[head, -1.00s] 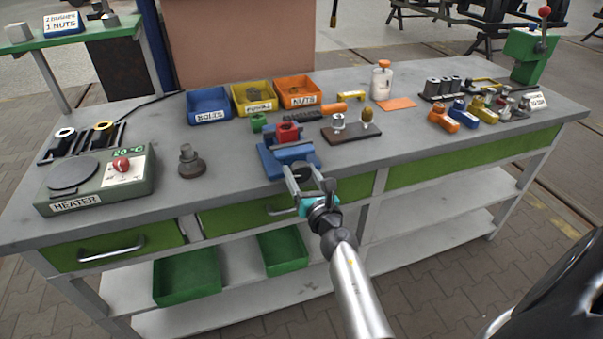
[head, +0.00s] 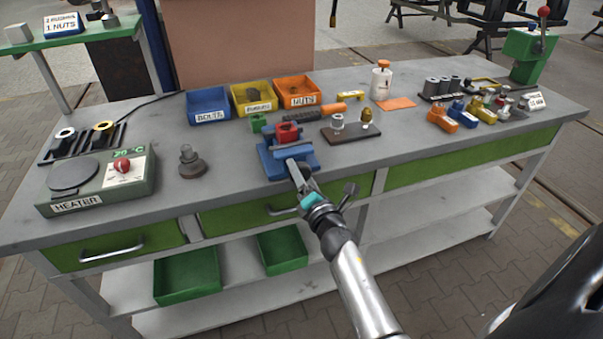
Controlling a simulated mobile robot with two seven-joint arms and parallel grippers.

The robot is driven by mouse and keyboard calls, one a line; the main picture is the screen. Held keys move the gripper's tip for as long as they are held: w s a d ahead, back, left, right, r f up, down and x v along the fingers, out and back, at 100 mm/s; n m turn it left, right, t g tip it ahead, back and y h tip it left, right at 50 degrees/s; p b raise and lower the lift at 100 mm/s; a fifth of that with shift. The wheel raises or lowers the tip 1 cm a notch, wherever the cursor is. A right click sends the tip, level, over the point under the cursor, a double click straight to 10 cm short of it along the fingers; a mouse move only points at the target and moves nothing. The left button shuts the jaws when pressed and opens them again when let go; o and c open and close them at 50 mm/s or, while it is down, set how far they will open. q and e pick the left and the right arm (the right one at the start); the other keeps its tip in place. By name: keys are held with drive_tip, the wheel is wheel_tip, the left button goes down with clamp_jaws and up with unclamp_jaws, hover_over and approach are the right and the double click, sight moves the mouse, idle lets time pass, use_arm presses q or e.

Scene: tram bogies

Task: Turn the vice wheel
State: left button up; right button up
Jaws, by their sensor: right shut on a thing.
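The blue vice (head: 274,165) stands at the front edge of the bench, with a red block (head: 287,132) between its jaws. My right gripper (head: 293,167) reaches up from the lower right to the front of the vice. Its fingers are seen nearly edge-on, close together, and shut on the vice wheel. The wheel itself is almost wholly hidden behind the fingers, so its angle cannot be told. My left gripper is out of view.
A dark stand part (head: 191,162) and the heater (head: 100,183) are left of the vice. A brown board with two fittings (head: 350,132) is close on its right. Blue, yellow and orange bins (head: 298,91) stand behind. Drawers lie below the bench edge.

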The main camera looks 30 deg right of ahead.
drive_tip(key=m, duration=0.5)
drive_tip(key=shift+m+p, duration=0.3)
drive_tip(key=shift+m, duration=0.1)
drive_tip(key=m+p, duration=0.1)
drive_tip(key=m, duration=0.3)
drive_tip(key=m+p, duration=0.1)
drive_tip(key=m, duration=0.4)
drive_tip(key=shift+m, duration=0.4)
drive_tip(key=m+p, duration=0.2)
drive_tip(key=m, duration=0.3)
drive_tip(key=m+p, duration=0.1)
drive_tip(key=m, duration=0.8)
drive_tip(key=shift+m+p, duration=0.3)
drive_tip(key=m, duration=0.4)
drive_tip(key=shift+w+a, duration=0.1)
drive_tip(key=m, duration=0.5)
drive_tip(key=shift+b, duration=0.4)
drive_tip(key=shift+m, duration=0.3)
